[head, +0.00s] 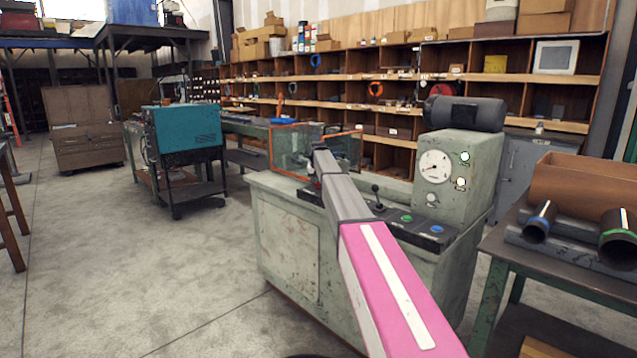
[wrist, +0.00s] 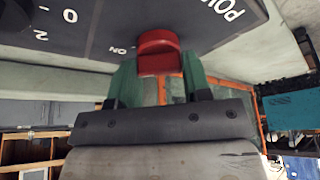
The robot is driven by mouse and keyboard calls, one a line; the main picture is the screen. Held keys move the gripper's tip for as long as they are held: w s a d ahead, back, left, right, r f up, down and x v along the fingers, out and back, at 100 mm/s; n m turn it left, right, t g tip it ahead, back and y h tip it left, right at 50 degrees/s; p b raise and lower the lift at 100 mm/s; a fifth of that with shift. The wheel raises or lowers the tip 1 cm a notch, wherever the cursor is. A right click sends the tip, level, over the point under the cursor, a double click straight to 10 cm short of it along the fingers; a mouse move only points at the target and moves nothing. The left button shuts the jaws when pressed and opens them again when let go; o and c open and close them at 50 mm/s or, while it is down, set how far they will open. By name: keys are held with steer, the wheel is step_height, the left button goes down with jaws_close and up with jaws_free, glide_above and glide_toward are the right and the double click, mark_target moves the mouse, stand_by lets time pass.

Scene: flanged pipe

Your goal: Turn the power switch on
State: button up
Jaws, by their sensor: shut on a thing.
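The power switch is a red rotary knob (wrist: 158,42) on a dark panel (wrist: 95,22), near the top of the wrist view. The panel carries the printed letters "ON" and a partly cut-off "POW". My gripper (wrist: 158,68) has its two green fingers on either side of the knob and is shut on it. The knob's exact angle is hard to tell.
The machine has a gauge (head: 435,166), a lit green lamp (head: 465,157), a pale yellow lamp (head: 461,183) and a lever (head: 377,195). A clear guard with orange edges (head: 290,150) stands behind my arm. Pipes (head: 540,222) lie on the right table. Floor at left is open.

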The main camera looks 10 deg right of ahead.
steer(key=o, duration=0.9)
steer(key=v, duration=1)
steer(key=shift+s+r, duration=0.2)
steer(key=shift+r, duration=0.15)
steer(key=shift+s, duration=0.1)
